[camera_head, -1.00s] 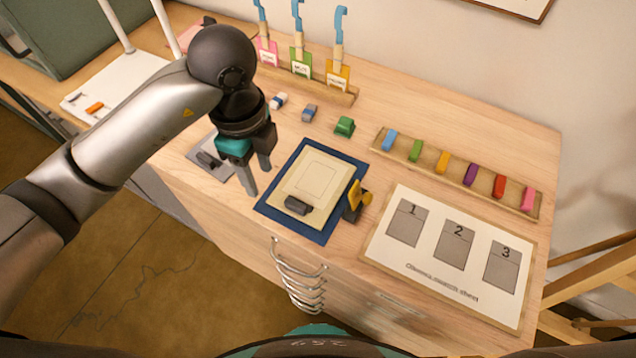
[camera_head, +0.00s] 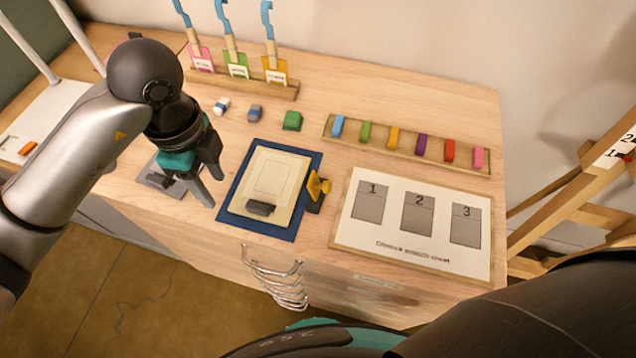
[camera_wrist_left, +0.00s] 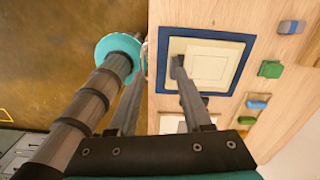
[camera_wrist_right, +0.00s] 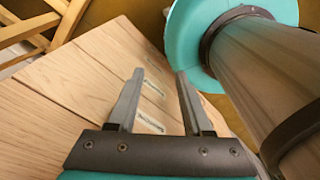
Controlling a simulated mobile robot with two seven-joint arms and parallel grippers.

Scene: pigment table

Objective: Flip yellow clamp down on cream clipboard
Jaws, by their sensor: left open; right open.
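The cream clipboard (camera_head: 284,177) lies on a dark blue mat (camera_head: 234,196), with a dark grey block (camera_head: 260,208) at its near edge. The yellow clamp (camera_head: 316,185) stands raised on a dark base at the mat's right edge. My left gripper (camera_head: 213,190) is open and empty, pointing down just left of the mat. The left wrist view also shows the clipboard (camera_wrist_left: 206,66), with one finger overlapping its edge; I cannot make out the clamp there. My right gripper (camera_wrist_right: 160,76) is open and empty, seen against the wooden drawer fronts; its fingers are outside the head view.
A numbered sheet (camera_head: 390,238) lies right of the clamp. Behind stand a rack of colored blocks (camera_head: 328,126), a green block (camera_head: 292,121) and a holder with brushes (camera_head: 290,92). A grey plate (camera_head: 150,170) lies behind my left gripper. An easel (camera_head: 560,165) stands at right.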

